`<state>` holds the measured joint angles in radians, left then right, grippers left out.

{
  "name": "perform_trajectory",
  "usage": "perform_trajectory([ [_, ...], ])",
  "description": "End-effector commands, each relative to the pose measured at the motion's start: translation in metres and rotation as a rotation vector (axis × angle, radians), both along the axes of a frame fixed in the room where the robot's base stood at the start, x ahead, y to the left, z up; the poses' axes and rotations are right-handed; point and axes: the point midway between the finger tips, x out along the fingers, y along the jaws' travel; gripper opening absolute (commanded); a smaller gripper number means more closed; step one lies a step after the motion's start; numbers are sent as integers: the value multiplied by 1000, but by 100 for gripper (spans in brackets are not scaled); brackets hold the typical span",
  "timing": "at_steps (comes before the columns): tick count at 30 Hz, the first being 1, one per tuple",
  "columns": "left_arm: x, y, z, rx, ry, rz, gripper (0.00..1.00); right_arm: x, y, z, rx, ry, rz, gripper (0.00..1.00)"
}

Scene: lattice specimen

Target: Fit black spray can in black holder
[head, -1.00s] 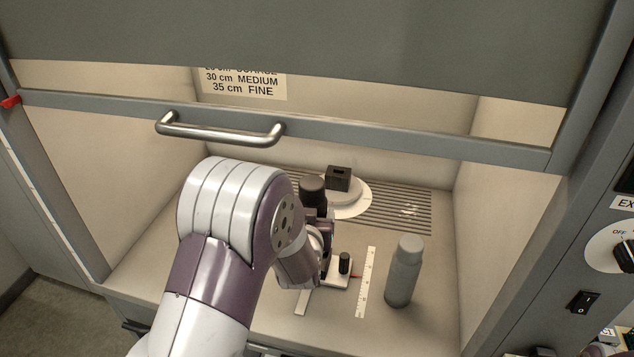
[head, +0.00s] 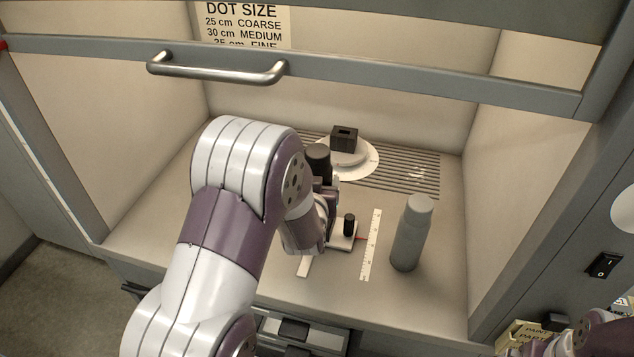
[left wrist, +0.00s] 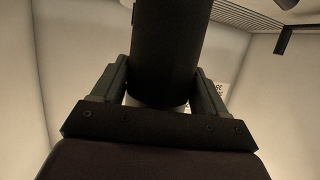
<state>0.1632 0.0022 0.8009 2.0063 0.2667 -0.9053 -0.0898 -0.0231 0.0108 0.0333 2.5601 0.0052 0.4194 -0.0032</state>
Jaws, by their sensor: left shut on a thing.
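The black spray can (head: 318,160) is upright, partly hidden behind my left arm in the head view. In the left wrist view the can (left wrist: 168,45) is a wide dark cylinder between the two fingers. My left gripper (left wrist: 160,88) is shut on it. My right gripper does not show.
A black lattice cube (head: 344,139) sits on a white turntable (head: 358,160) behind the can, before a slotted vent (head: 410,180). A grey can (head: 411,235) stands right of the white ruler (head: 370,245). The raised sash handle (head: 217,68) is in front, above my arm.

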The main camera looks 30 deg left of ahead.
Motion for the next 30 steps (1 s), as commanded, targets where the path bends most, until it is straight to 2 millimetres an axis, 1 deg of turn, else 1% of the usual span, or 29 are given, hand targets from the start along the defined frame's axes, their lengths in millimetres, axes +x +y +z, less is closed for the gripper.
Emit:
perform_trajectory([
  [1, 1, 0, 1, 1, -3, 0, 70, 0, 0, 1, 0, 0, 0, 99],
  [2, 1, 0, 1, 1, -3, 0, 60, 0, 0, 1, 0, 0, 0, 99],
  [3, 1, 0, 1, 1, -3, 0, 47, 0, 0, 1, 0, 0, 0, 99],
  [30, -1, 0, 0, 1, -3, 0, 47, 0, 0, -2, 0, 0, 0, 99],
])
